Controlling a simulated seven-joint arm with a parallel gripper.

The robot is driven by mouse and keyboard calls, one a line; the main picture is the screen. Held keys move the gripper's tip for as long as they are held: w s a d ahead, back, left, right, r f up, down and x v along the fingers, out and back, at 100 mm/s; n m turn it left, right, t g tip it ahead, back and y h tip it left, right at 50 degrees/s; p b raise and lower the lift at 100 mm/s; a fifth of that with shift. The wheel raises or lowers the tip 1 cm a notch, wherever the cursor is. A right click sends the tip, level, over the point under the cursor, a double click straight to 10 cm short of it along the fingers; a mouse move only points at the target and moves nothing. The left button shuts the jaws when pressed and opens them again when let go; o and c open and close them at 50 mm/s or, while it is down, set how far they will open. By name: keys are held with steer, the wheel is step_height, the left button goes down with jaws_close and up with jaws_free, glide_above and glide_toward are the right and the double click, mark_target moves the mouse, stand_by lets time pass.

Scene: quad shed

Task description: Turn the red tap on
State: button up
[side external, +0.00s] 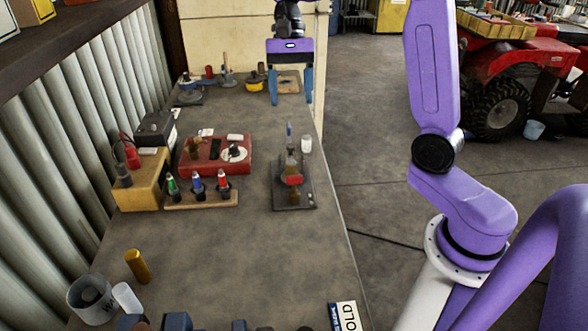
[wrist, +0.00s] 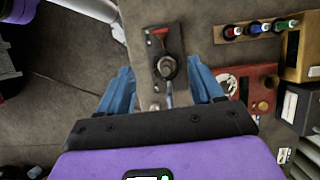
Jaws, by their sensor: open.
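The red tap (side external: 292,180) stands on a dark base plate near the right edge of the bench, with a brass-coloured body and a blue-tipped part at its far side. Its red handle (wrist: 160,32) shows in the wrist view, crosswise at the top of the fitting. My gripper (side external: 290,98) is open and empty, pointing down above the far part of the bench, apart from the tap. In the wrist view, its two blue fingers (wrist: 161,68) flank the near part of the tap's plate in the picture. Nothing hides the handle there.
A red box (side external: 208,166) with a white dial, a rack (side external: 200,200) of coloured-tip tools and a yellow block (side external: 142,180) sit left of the tap. A white cylinder (side external: 306,144) stands close behind it. The bench's front middle is clear.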

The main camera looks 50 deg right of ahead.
mark_target(294, 175)
steer(key=x, duration=1.7)
steer(key=shift+f, duration=0.2)
steer(key=c, duration=1.1)
